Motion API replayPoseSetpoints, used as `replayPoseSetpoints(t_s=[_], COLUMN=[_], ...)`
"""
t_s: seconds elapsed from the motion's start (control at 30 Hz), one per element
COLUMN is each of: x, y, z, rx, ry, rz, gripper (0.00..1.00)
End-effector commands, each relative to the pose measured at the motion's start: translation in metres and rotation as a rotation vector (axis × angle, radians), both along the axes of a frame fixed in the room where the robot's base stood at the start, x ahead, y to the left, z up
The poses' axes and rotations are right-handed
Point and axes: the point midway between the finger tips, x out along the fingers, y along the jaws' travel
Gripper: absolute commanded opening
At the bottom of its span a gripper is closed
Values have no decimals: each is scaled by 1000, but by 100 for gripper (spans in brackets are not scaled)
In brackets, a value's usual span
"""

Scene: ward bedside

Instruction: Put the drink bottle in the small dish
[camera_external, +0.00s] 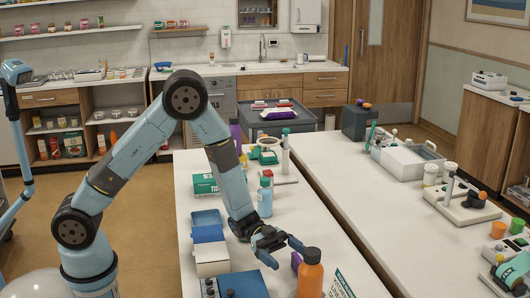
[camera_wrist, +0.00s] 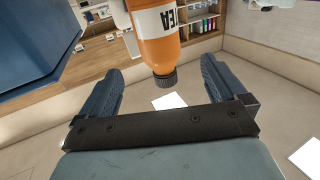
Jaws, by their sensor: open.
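An orange bottle (camera_external: 311,276) stands upright near the front edge of the white table. In the wrist view, an orange bottle (camera_wrist: 157,50) with a white lettered label and a dark cap shows ahead of the fingers, its cap toward the picture's bottom. My gripper (camera_external: 284,252) is low over the table, just left of and behind the bottle in the external view. Its jaws are open and empty; both fingers (camera_wrist: 160,68) show apart in the wrist view. A shallow blue tray (camera_external: 206,217) lies farther back at the left; I cannot tell whether it is the small dish.
A purple item (camera_external: 296,261) is close beside the bottle and gripper. A blue box with knobs (camera_external: 236,286) and a white box (camera_external: 212,262) stand at the table's left. A blue-capped bottle (camera_external: 265,198) stands behind my gripper. Bare tabletop (camera_external: 320,222) lies to the right.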

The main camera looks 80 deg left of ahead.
Motion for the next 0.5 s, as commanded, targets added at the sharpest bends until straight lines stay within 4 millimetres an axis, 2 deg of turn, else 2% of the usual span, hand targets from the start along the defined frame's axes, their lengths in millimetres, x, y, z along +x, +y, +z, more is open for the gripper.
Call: replayPoseSetpoints(t_s=[0.17, 0.37, 0.5], x=[9, 29, 36], y=[7, 31, 55], z=[16, 59, 90], rx=[58, 219, 325], ry=[-20, -48, -42], rz=[59, 240, 383], gripper=[98, 98, 98])
